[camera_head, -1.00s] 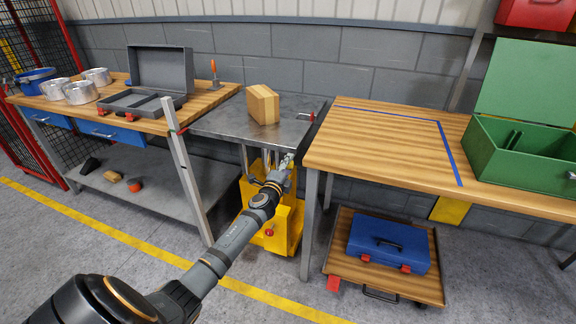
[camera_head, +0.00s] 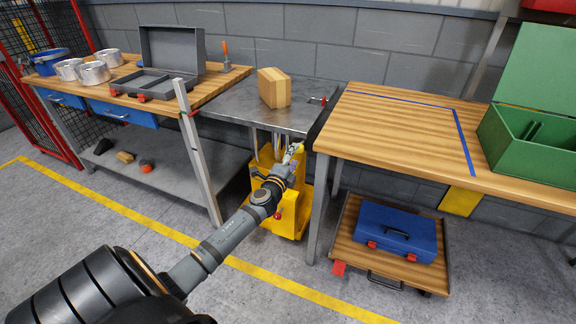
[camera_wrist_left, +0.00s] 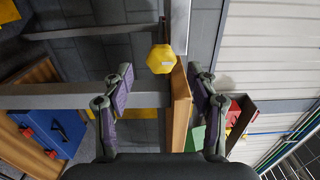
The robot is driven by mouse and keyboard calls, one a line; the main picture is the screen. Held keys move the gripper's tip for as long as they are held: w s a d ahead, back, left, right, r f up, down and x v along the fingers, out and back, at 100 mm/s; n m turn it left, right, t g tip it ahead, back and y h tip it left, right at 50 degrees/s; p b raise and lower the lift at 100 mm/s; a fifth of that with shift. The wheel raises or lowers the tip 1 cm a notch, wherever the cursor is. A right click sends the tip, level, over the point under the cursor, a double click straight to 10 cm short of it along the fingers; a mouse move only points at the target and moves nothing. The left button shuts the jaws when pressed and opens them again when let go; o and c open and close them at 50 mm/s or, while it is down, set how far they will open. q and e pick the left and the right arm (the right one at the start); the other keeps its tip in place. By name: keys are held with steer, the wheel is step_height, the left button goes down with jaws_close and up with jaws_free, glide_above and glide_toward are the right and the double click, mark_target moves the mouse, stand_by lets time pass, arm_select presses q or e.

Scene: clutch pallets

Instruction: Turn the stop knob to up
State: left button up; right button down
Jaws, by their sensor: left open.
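A yellow faceted knob (camera_wrist_left: 161,59) shows in the left wrist view, ahead of the space between my left gripper's fingers. I take it to be the stop knob. In the head view a small yellow piece (camera_head: 299,147) shows at the fingertips, mostly hidden. My left gripper (camera_head: 292,155) is open, in front of the gap between the steel table and the right wooden bench; its spread fingers (camera_wrist_left: 160,75) show in the left wrist view. They appear apart from the knob. Which way the knob points cannot be told. My right gripper is not in view.
A yellow lift base (camera_head: 290,222) with a red knob (camera_head: 277,216) stands below the steel table (camera_head: 235,108), which carries a wooden block (camera_head: 274,88). The right bench (camera_head: 390,122) stands close beside the gripper. A blue case (camera_head: 395,235) lies on a low pallet.

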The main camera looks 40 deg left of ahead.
arm_select(q)
steer(key=v, duration=0.7)
